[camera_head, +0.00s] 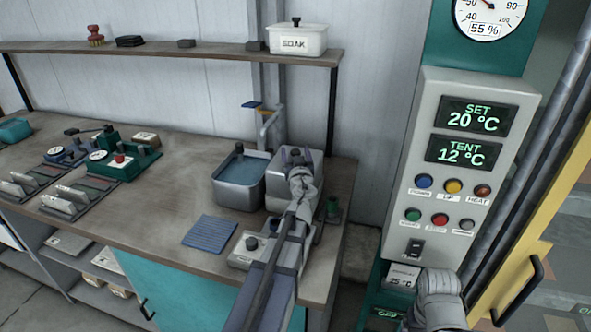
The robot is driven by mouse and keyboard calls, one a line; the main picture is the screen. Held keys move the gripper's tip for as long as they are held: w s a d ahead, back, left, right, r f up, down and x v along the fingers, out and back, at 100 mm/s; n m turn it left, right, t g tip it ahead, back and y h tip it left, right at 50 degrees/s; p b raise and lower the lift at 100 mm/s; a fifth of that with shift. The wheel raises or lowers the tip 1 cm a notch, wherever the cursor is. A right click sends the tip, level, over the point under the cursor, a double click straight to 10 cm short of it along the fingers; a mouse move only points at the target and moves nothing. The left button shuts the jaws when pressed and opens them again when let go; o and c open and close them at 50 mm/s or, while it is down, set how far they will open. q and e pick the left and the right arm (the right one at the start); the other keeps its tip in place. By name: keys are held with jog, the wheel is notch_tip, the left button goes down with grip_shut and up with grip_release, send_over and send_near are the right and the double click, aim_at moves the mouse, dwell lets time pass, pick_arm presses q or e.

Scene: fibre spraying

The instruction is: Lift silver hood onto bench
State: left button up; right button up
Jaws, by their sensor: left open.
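A silver box-shaped housing (312,163), which looks like the hood, stands at the right end of the bench (180,185). My left arm reaches up from the bottom middle. My left gripper (296,157) is open in front of the housing's upper part, with its fingers on either side of a small gap. I cannot tell whether it touches the housing. The arm hides much of the housing's front. The grey end of my right arm (438,298) is at the lower right, in front of the control panel. Its fingers cannot be made out.
A water basin (239,178) stands left of the housing. A blue ribbed mat (209,232) and a low unit with knobs (252,248) lie in front. A shelf (180,53) with a SOAK box (298,40) runs above. The control panel (455,170) rises right of the bench.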

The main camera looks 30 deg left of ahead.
pick_arm(q)
jog(key=shift+c, duration=0.2)
grip_shut()
dwell(0.3)
dwell(0.8)
